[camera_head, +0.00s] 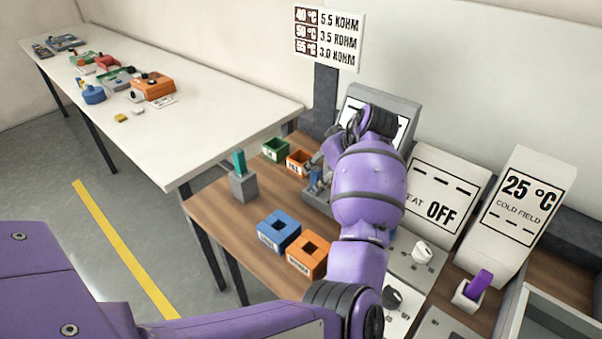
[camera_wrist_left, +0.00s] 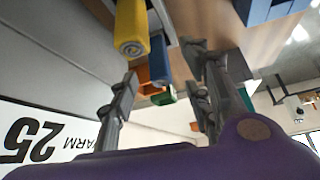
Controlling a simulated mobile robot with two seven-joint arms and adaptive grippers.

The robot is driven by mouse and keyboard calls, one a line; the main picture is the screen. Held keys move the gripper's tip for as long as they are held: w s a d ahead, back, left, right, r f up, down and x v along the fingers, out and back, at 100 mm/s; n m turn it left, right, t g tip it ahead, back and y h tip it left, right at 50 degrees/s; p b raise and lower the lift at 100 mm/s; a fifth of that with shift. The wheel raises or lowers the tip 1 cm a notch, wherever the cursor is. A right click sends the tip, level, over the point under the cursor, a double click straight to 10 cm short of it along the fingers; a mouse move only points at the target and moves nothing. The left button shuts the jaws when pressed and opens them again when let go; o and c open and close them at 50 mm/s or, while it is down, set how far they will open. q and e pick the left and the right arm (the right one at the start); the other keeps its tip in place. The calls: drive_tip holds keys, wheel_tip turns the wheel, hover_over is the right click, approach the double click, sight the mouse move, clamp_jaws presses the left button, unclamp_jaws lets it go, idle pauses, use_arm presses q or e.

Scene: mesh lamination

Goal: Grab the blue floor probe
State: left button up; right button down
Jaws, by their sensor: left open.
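The blue floor probe (camera_wrist_left: 160,62) shows in the left wrist view as an upright blue piece between the two fingers of my left gripper (camera_wrist_left: 160,72). The fingers are apart, one on each side, and I cannot tell whether either touches it. In the head view a little of the blue probe (camera_head: 316,179) shows beside my left gripper (camera_head: 317,166), mostly hidden by the fingers and my purple wrist. A yellow probe (camera_wrist_left: 131,28) stands close beside it in the wrist view. My right gripper is not in view.
Small green (camera_head: 275,149) and orange (camera_head: 297,161) boxes stand just left of the gripper. A teal probe (camera_head: 239,162) sits in a grey holder (camera_head: 243,186). Blue (camera_head: 279,230) and orange (camera_head: 306,254) blocks with holes stand nearer. Display panels (camera_head: 442,200) line the back.

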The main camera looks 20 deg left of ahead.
sight(320, 173)
use_arm(q)
drive_tip(key=x, duration=0.4)
drive_tip(key=shift+w+r, duration=0.1)
drive_tip(key=shift+r, duration=0.05)
clamp_jaws()
